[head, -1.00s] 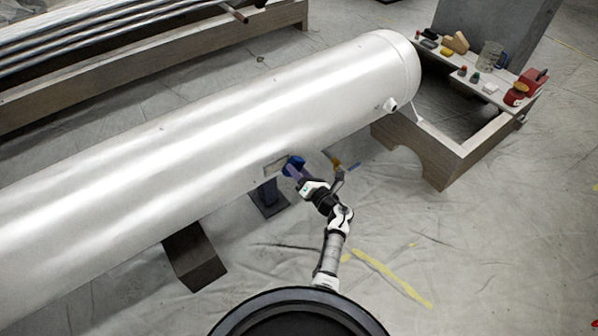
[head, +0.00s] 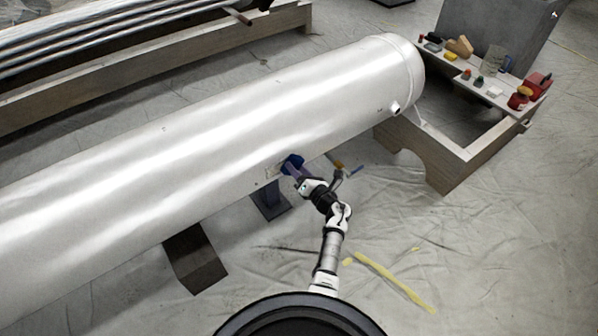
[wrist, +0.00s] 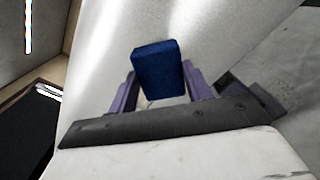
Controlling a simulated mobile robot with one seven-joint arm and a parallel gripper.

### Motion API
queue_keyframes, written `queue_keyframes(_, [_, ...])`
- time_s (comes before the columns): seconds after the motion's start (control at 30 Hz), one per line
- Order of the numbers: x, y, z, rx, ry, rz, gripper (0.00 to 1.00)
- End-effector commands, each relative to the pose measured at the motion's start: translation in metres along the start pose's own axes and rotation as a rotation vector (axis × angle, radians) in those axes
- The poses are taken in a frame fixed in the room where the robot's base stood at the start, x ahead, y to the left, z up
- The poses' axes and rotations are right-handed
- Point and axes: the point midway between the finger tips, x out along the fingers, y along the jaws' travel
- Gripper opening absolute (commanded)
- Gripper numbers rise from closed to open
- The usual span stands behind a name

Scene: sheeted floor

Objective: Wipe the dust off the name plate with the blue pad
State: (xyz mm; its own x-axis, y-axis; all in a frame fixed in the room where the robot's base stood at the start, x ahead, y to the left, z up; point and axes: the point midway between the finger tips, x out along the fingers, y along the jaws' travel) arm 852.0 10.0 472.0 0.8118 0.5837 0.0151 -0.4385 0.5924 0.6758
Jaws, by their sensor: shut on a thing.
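My gripper (wrist: 158,92) is shut on the blue pad (wrist: 158,70), with a purple finger on each side of it in the wrist view. In the head view the blue pad (head: 292,163) is at the lower side of the big silver tank, at the name plate (head: 271,171). The plate is a small pale rectangle, and its right part is hidden behind the pad and my gripper (head: 292,169). The pad appears to be against the plate or very close to it; I cannot tell if they touch. The plate cannot be made out in the wrist view.
The silver tank (head: 200,140) lies on wooden supports (head: 195,258) across the scene. A shelf (head: 460,64) with several small items stands at the far right. A wooden rack with pipes (head: 120,40) is behind. The sheeted floor (head: 480,240) at right is mostly clear.

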Motion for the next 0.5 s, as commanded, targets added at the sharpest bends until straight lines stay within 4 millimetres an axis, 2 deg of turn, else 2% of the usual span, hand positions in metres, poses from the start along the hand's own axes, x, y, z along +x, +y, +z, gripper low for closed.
queue_keyframes(0.17, [0.0,0.003,-0.002,0.001,0.001,0.0,0.31])
queue_keyframes(0.5, [-0.002,0.025,-0.021,0.0,0.001,0.0,0.31])
